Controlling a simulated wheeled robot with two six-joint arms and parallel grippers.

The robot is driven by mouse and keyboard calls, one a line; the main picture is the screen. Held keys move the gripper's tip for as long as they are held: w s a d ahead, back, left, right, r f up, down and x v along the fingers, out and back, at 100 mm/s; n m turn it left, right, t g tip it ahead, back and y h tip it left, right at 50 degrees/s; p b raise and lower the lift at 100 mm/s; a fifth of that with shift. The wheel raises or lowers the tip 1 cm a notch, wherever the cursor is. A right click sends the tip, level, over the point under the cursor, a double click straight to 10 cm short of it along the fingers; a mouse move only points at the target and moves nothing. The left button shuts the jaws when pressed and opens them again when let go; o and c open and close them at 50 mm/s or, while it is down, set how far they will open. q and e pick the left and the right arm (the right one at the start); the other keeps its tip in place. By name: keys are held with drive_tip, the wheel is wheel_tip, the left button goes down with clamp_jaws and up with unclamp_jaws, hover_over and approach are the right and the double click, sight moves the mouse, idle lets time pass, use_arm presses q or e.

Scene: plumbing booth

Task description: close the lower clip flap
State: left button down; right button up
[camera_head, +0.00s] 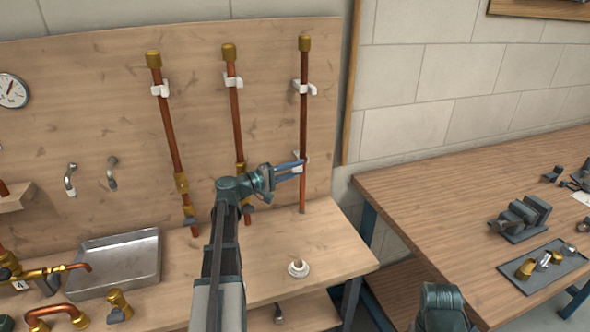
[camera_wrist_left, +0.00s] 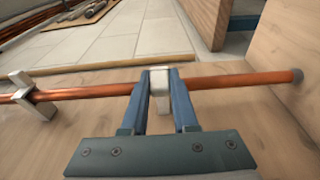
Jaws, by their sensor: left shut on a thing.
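The lower clip (camera_head: 300,157) is white and sits on the rightmost copper pipe (camera_head: 304,125), low on the wooden panel. My left gripper (camera_head: 301,168) reaches it from the left. In the left wrist view, its two blue-grey fingers (camera_wrist_left: 162,82) are shut on the white clip (camera_wrist_left: 159,92), one finger on each side, with the pipe (camera_wrist_left: 235,80) crossing behind. The fingers hide part of the clip, and I cannot tell how its flap sits. The upper clip (camera_head: 305,89) on the same pipe stands apart, and in the wrist view it shows at left (camera_wrist_left: 40,101).
Two more copper pipes (camera_head: 166,120) (camera_head: 237,115) with white clips stand to the left. A metal tray (camera_head: 115,268) and brass fittings lie on the bench below. A white round fitting (camera_head: 298,268) stands below the pipe. Another table (camera_head: 430,205) is at the right.

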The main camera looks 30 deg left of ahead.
use_arm(q)
drive_tip(key=shift+d, duration=0.1)
drive_tip(key=n+y, duration=0.1)
drive_tip(key=y, duration=0.1)
drive_tip(key=d+n+t+y, duration=0.1)
drive_tip(key=shift+s+n+t+y, duration=0.1)
drive_tip(key=shift+n+t+y, duration=0.2)
drive_tip(key=shift+y, duration=0.1)
drive_tip(key=n+y, duration=0.3)
drive_tip(key=y, duration=0.1)
drive_tip(key=w+d+n+g+y, duration=0.1)
drive_tip(key=n+y, duration=0.2)
drive_tip(key=y, duration=0.2)
drive_tip(key=w+d+n+y, duration=0.1)
drive_tip(key=n+y, duration=0.2)
drive_tip(key=y, duration=0.1)
drive_tip(key=shift+w+g+y, duration=0.25)
drive_tip(key=shift+g+y, duration=0.05)
drive_tip(key=shift+g, duration=0.1)
drive_tip(key=shift+w+n+g+y, duration=0.25)
drive_tip(key=shift+n+g+y, duration=0.65)
drive_tip(key=shift+y, duration=0.2)
drive_tip(key=shift+w+n+g+y, duration=0.2)
drive_tip(key=shift+n+g+y, duration=0.7)
drive_tip(key=shift+y, duration=0.2)
drive_tip(key=c, duration=0.7)
unclamp_jaws()
